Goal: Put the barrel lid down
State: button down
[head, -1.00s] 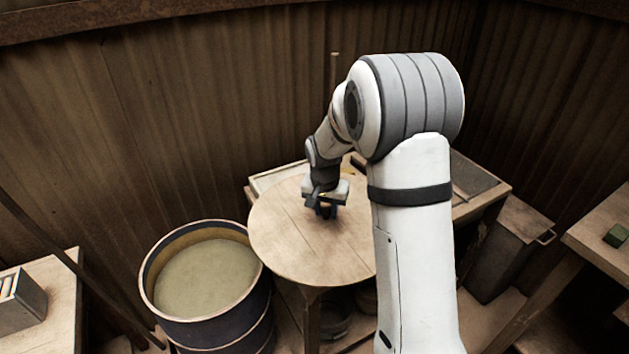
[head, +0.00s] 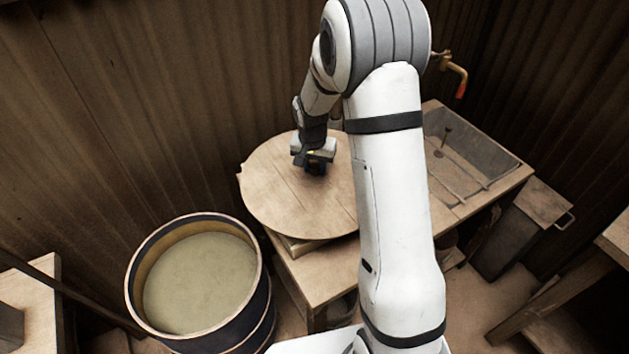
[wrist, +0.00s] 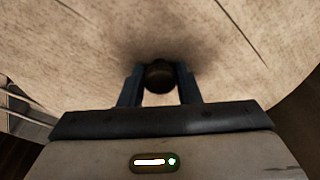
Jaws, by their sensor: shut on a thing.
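The barrel lid (head: 280,195) is a round, pale wooden disc with a dark knob (wrist: 160,76) at its middle. In the head view it is over the left part of the wooden bench, at or just above its top; I cannot tell if it rests there. My gripper (head: 316,168) is shut on the knob, which sits between the two fingers in the wrist view (wrist: 160,88). The barrel (head: 262,290) stands open at lower left, dark with a pale rim, and holds a greenish-beige fill. My arm hides the lid's right edge.
The bench (head: 318,278) has a sunken basin (head: 470,150) at its right, with a red-handled tap (head: 455,75) above. A bin (head: 522,230) stands right of the bench. A table (head: 30,290) is at far left. A corrugated wall closes off the back.

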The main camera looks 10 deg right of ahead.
aim_at(314, 176)
jog(key=shift+f+p, duration=0.4)
jog(key=shift+f, duration=2.75)
jog(key=shift+w, duration=0.1)
jog(key=c, duration=1.1)
grip_release()
jog(key=shift+o, duration=0.2)
jog(key=r, duration=0.3)
jog(key=s+r+b, duration=0.1)
jog(key=r, duration=0.7)
jog(key=shift+s+a+r, duration=0.25)
jog(key=shift+s+a, duration=0.1)
jog(key=shift+a, duration=0.05)
jog(key=s+r+n, duration=0.2)
jog(key=s+r, duration=0.9)
jog(key=s, duration=0.2)
jog(key=s+d+r+n+t, duration=0.1)
jog(key=s+r+n, duration=0.1)
jog(key=s, duration=1.1)
jog(key=shift+s+d+r+n+y, duration=0.25)
jog(key=shift+s+r+n+y, duration=0.15)
jog(key=shift+n, duration=0.3)
